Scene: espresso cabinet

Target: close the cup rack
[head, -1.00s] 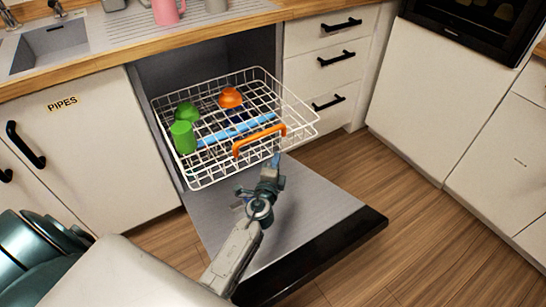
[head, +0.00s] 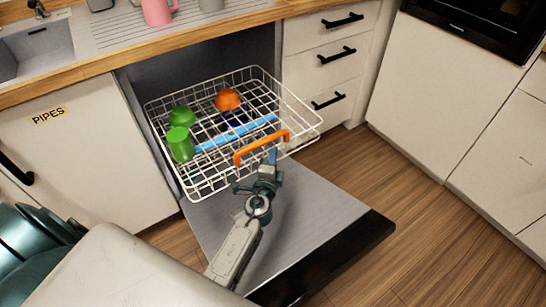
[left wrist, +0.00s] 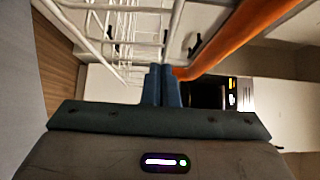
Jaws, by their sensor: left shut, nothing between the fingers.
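The cup rack (head: 212,187) is a white wire basket pulled out over the open dishwasher door (head: 300,215). An orange handle (head: 262,147) is on its front edge. In it are a green cup (head: 180,145), a green bowl (head: 182,116), an orange cup (head: 228,99) and a blue bar (head: 235,134). My left gripper (head: 272,157) is shut and empty, with its tips at the rack's front just below the handle. In the left wrist view the blue fingertips (left wrist: 162,85) are together beside the orange handle (left wrist: 235,35); contact is unclear. My right gripper is not in view.
The lowered door reaches out over the wooden floor (head: 420,225). Drawers with black handles (head: 337,57) stand to the right of the opening. A counter with a pink mug (head: 157,12) is above. A cabinet labelled PIPES (head: 48,115) is at left.

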